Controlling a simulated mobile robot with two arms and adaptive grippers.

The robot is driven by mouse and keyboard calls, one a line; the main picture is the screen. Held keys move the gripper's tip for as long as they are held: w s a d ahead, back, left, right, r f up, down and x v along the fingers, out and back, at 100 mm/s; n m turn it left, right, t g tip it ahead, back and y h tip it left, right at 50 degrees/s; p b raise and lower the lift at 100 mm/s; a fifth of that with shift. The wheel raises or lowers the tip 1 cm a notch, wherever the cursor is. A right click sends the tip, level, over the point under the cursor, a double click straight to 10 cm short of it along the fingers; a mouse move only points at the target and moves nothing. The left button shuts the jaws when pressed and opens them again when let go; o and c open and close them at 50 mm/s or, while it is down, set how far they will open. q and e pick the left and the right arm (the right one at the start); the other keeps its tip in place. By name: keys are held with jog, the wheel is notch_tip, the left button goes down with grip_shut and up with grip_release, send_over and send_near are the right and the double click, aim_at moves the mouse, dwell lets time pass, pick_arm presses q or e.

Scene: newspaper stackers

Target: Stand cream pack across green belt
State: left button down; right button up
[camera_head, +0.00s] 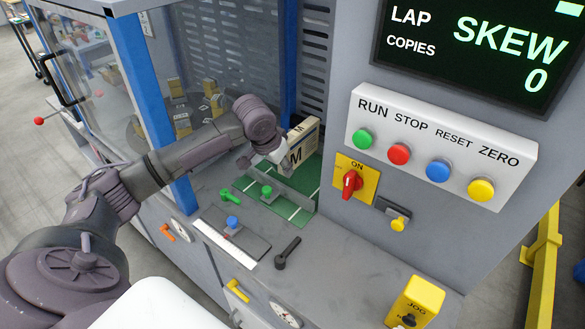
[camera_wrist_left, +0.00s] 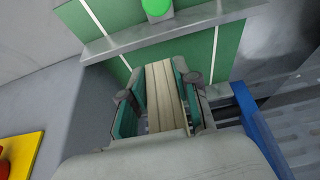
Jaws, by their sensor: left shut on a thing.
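The cream pack (camera_head: 303,142) has dark bands and a letter M on its faces. It is at the back of the green belt (camera_head: 299,196), beside the machine's grey wall. My left gripper (camera_head: 272,160) reaches in from the left and is shut on the pack. In the left wrist view, the pack's cream slats (camera_wrist_left: 163,90) lie between the two green-padded fingers, with the belt (camera_wrist_left: 190,62) and its white lines beyond. I cannot tell whether the pack touches the belt. My right gripper is not in view.
A blue post (camera_head: 287,60) rises behind the pack. The button panel (camera_head: 440,135) is on the wall at right. The display reads SKEW and 0.

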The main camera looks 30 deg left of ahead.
pick_arm(q)
send_near(292, 178)
jog(key=shift+w+d+f, duration=0.3)
jog(key=shift+w+d, duration=0.1)
jog(key=shift+w, duration=0.1)
jog(key=shift+w+a+f+p, duration=0.15)
jog(key=shift+w+f, duration=0.1)
jog(key=shift+w, duration=0.2)
jog(key=shift+w+a+f+p, duration=0.1)
jog(key=shift+w+f+p, duration=0.05)
jog(key=shift+w+f, duration=0.2)
notch_tip(292, 178, down, 3)
jog(key=shift+f+p, duration=0.15)
jog(key=shift+p, duration=0.45)
jog(key=shift+f, duration=0.35)
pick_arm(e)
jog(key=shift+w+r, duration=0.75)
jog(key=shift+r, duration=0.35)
pick_arm(q)
jog(key=shift+f, duration=0.1)
jog(key=c, duration=0.8)
grip_release()
jog(key=shift+c, duration=0.2)
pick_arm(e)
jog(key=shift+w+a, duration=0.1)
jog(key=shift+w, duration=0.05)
